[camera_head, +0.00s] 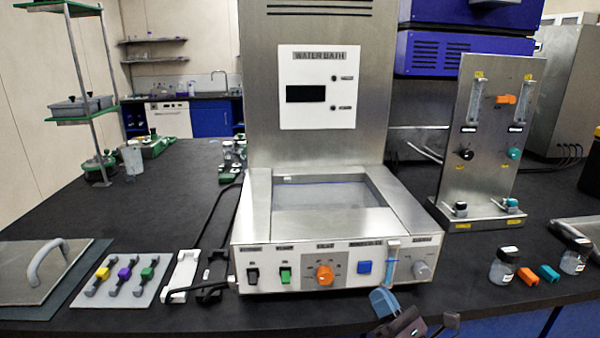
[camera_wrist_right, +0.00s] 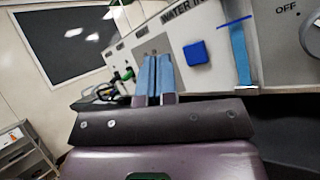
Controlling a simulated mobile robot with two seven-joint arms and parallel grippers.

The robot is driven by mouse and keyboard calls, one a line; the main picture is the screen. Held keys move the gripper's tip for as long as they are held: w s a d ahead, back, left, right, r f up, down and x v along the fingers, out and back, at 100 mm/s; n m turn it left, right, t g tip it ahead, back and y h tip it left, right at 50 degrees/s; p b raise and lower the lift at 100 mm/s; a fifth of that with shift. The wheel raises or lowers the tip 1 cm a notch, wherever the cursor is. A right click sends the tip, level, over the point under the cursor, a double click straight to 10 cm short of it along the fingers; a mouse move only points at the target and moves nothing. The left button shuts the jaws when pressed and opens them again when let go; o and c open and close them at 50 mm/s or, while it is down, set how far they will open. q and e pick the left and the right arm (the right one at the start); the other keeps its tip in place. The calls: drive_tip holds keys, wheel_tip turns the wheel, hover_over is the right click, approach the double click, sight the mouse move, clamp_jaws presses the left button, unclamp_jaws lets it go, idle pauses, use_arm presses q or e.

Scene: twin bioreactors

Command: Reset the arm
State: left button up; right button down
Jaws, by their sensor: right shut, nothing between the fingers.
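My right gripper (camera_head: 383,300) is at the bottom of the head view, in front of the water bath's front panel and right of its middle. Its blue fingers also show in the right wrist view (camera_wrist_right: 155,78), pressed together with nothing between them. The water bath (camera_head: 400,208) stands on the dark bench, its panel carrying black and green switches, an orange knob (camera_head: 324,274) and a blue button (camera_head: 364,267). In the right wrist view the blue button (camera_wrist_right: 196,55) is to the right of the fingertips, apart from them. My left gripper is not in view.
A steel flowmeter stand (camera_head: 487,130) is at the right. Two small jars (camera_head: 503,268) (camera_head: 574,256) with orange and teal pieces stand at the right front. A plate with coloured clamps (camera_head: 122,283) and a handled lid (camera_head: 38,265) lie at the left front. The back left bench has free room.

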drive_tip(key=d+f+m+g+h, duration=0.15)
drive_tip(key=m+h, duration=0.25)
drive_tip(key=m, duration=0.5)
drive_tip(key=d+f+m+h, duration=0.2)
drive_tip(key=m+h, duration=0.1)
drive_tip(key=m, duration=0.6)
drive_tip(key=d+f+m+h, duration=0.2)
drive_tip(key=m+h, duration=0.2)
drive_tip(key=m, duration=0.5)
drive_tip(key=s+d+f+m+g, duration=0.2)
drive_tip(key=s+f+m+g, duration=0.2)
drive_tip(key=s+f, duration=0.4)
drive_tip(key=s+d+f+m+g+h, duration=0.1)
drive_tip(key=s+f+m+g, duration=0.4)
drive_tip(key=s, duration=1.2)
wheel_tip(320, 180, down, 4)
drive_tip(key=shift+s+d+r+m, duration=0.1)
drive_tip(key=shift+s+d+m, duration=0.25)
drive_tip(key=shift+m, duration=0.65)
drive_tip(key=shift+w, duration=0.15)
